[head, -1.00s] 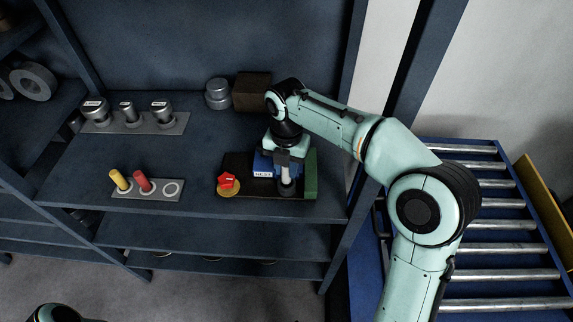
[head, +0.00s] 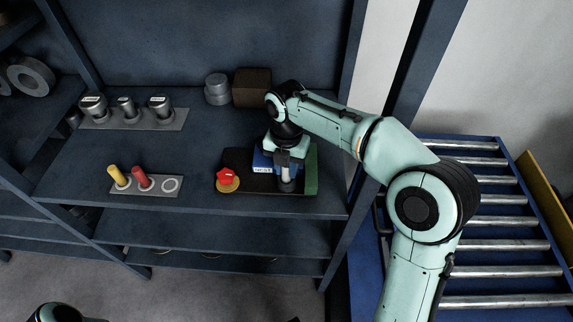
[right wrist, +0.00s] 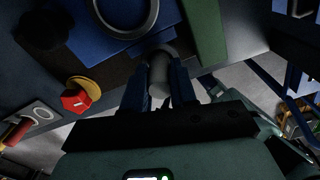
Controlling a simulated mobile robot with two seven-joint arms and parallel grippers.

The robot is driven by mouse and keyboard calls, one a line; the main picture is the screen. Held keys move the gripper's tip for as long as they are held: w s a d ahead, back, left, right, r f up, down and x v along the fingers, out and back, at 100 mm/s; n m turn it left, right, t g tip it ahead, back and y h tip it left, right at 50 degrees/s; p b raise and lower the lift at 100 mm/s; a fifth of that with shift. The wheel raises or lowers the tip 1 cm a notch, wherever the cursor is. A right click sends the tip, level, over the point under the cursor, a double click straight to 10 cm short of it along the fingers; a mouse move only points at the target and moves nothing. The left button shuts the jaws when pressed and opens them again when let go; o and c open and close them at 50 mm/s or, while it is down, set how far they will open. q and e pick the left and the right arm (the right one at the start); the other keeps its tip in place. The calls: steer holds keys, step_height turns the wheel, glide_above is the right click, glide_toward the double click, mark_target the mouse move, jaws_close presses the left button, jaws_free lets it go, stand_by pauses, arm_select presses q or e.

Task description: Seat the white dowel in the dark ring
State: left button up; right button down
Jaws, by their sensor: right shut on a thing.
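The white dowel (head: 286,174) looks grey and stands roughly upright below my right gripper (head: 284,155), over the front of a dark tray. In the right wrist view the fingers are shut on the dowel (right wrist: 159,75). A dark grey ring (right wrist: 125,14) lies on the blue block at the top of that view, apart from the dowel. My gripper hides this ring in the head view. A dark round shape shows at the dowel's foot; I cannot tell what it is. My left gripper is not in view; only part of my left arm shows at bottom left.
The blue block (head: 261,160) stands on the tray beside a green strip (head: 311,170). A red knob on a yellow disc (head: 228,179) is left of it. A plate (head: 152,190) carries yellow and red pegs and an empty pale ring. Grey cylinders stand farther back.

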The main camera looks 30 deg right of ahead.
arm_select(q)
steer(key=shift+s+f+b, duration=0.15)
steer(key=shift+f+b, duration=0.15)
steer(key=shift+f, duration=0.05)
arm_select(e)
steer(key=shift+f, duration=0.6)
steer(key=c, duration=0.8)
jaws_free()
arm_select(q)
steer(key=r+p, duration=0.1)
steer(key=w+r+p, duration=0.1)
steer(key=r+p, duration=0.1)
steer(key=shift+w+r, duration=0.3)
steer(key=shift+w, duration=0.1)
arm_select(e)
step_height(320, 180, up, 13)
steer(key=shift+r, duration=0.2)
